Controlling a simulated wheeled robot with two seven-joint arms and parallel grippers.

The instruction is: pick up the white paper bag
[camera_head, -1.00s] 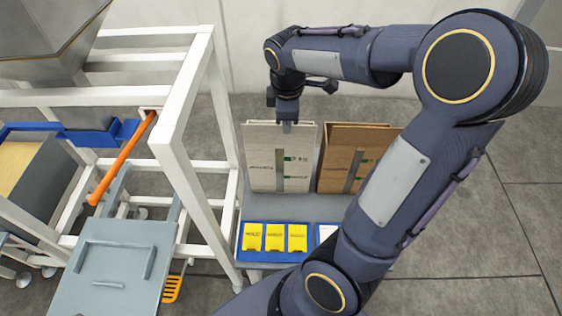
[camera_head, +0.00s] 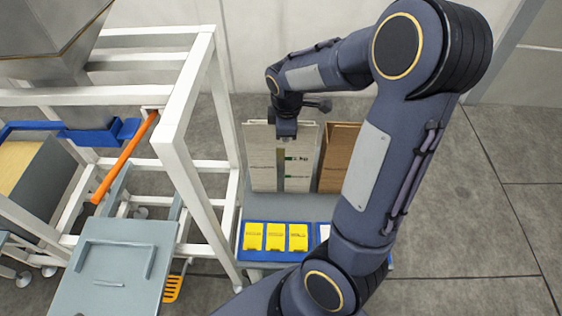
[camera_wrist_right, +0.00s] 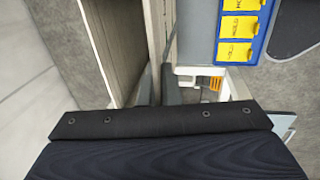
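The white paper bag (camera_head: 263,165) stands upright in the head view, pale with green marks and a dark vertical strip down its front. My right gripper (camera_head: 286,137) is at its top edge, pointing down. In the right wrist view the bag's pale panel (camera_wrist_right: 158,35) runs edge-on down to between the two dark fingers of my right gripper (camera_wrist_right: 160,88). The fingers look apart, with the thin edge between them; a firm grip is not visible. The fingertips are mostly hidden. My left gripper is not in view.
A brown paper bag (camera_head: 337,155) stands close to the right of the white one. A blue tray with yellow cards (camera_head: 275,237) lies in front. A white frame (camera_head: 190,130) with an orange bar (camera_head: 122,160) stands to the left. Grey floor is clear at right.

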